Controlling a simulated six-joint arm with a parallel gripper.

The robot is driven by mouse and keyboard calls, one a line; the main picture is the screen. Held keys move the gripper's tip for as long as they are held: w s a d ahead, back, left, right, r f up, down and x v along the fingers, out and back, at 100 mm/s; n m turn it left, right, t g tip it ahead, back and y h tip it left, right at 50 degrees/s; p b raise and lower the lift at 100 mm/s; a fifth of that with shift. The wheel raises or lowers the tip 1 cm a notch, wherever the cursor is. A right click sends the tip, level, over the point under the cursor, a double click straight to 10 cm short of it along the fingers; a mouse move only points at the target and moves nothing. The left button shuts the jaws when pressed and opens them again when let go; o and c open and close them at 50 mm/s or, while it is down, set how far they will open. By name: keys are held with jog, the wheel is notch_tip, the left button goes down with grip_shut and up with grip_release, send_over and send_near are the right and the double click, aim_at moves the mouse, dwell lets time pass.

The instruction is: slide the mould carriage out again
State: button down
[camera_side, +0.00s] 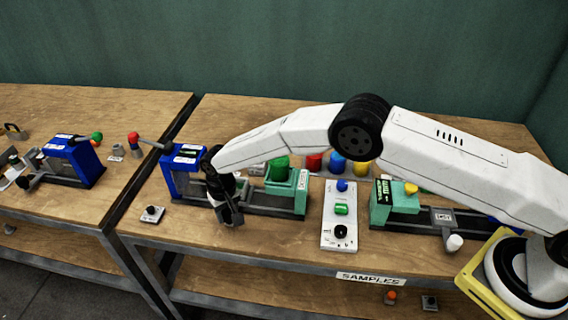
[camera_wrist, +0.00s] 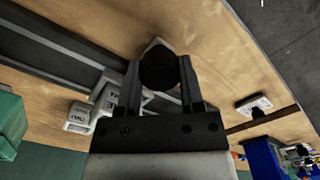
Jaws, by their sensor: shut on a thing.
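My gripper (camera_side: 231,217) is low at the front of the middle press, between its blue head (camera_side: 182,172) and its green block (camera_side: 291,190). In the wrist view my gripper (camera_wrist: 160,85) is shut on a round black knob (camera_wrist: 158,66), one finger on each side. The knob seems to belong to the mould carriage (camera_wrist: 106,92), a grey piece by the dark rail (camera_wrist: 42,48) behind my fingers. In the side view my gripper and wrist hide most of the carriage. The rail (camera_side: 262,209) runs on to the right, under the green block.
A control panel (camera_side: 340,215) stands right of this press. Another green press (camera_side: 394,206) with a white-knobbed carriage (camera_side: 442,216) stands farther right. A blue press (camera_side: 72,160) is on the left table. A small black-knobbed box (camera_side: 152,214) lies near the front edge.

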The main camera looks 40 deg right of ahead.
jog(key=shift+c, duration=1.1)
grip_release()
jog(key=shift+r, duration=0.1)
jog(key=shift+r, duration=3.85)
jog(key=shift+d+r, duration=0.1)
